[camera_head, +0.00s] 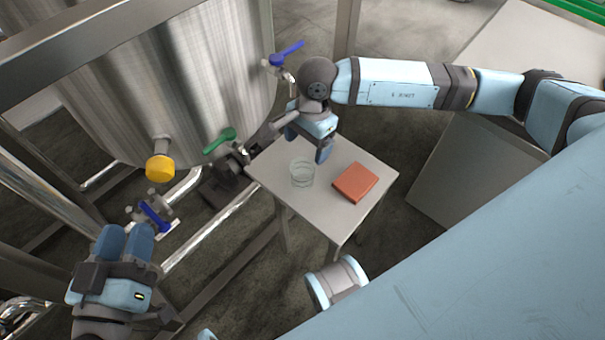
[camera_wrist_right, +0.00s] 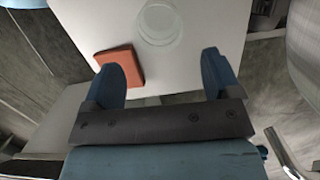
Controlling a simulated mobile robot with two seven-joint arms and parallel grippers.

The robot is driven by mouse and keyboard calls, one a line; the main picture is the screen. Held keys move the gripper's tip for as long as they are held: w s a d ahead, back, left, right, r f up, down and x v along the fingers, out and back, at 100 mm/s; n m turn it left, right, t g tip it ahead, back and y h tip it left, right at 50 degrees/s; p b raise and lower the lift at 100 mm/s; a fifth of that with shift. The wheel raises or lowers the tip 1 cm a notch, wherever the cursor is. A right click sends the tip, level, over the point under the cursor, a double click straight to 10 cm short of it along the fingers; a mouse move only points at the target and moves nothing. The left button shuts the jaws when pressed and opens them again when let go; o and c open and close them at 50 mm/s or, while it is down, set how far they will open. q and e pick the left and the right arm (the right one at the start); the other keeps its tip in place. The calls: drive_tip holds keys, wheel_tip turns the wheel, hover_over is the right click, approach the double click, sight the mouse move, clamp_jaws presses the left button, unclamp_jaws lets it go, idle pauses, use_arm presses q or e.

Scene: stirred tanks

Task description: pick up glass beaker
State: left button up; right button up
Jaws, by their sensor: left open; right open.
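The clear glass beaker (camera_head: 302,173) stands upright on the small grey table (camera_head: 270,168), left of an orange-red block. In the right wrist view the beaker (camera_wrist_right: 160,24) shows beyond the fingertips, roughly between them. My right gripper (camera_head: 308,150) is open and empty above the table's back edge, close to the beaker on its far side and apart from it. In the right wrist view its two blue fingers (camera_wrist_right: 160,68) are spread wide. My left gripper (camera_head: 140,235) is at the lower left, beside the tank's piping, far from the table. Nothing shows between its fingers.
The orange-red block (camera_head: 354,182) lies on the table right of the beaker and also shows in the wrist view (camera_wrist_right: 124,66). A large steel tank (camera_head: 170,80) with a green-handled valve (camera_head: 219,141), a blue-handled valve (camera_head: 287,53) and a yellow cap (camera_head: 160,168) stands left of the table.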

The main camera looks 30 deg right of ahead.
sight(304, 160)
drive_tip(key=f, duration=0.1)
drive_tip(key=f+b, duration=0.1)
drive_tip(key=f, duration=0.3)
drive_tip(key=shift+s+a+f, duration=0.1)
drive_tip(key=shift+a, duration=0.3)
drive_tip(key=f+b, duration=0.2)
drive_tip(key=f, duration=0.1)
drive_tip(key=f+b, duration=0.1)
drive_tip(key=shift+s+a+f, duration=0.2)
drive_tip(key=shift+a+f, duration=0.05)
drive_tip(key=shift+a, duration=0.15)
drive_tip(key=shift+f, duration=0.2)
drive_tip(key=shift+r, duration=0.1)
drive_tip(key=c, duration=1)
use_arm(q)
drive_tip(key=f, duration=0.1)
drive_tip(key=w+f+m, duration=0.1)
drive_tip(key=f, duration=0.1)
drive_tip(key=shift+a+f+m, duration=0.1)
drive_tip(key=shift+a+m, duration=0.1)
drive_tip(key=shift+m, duration=0.1)
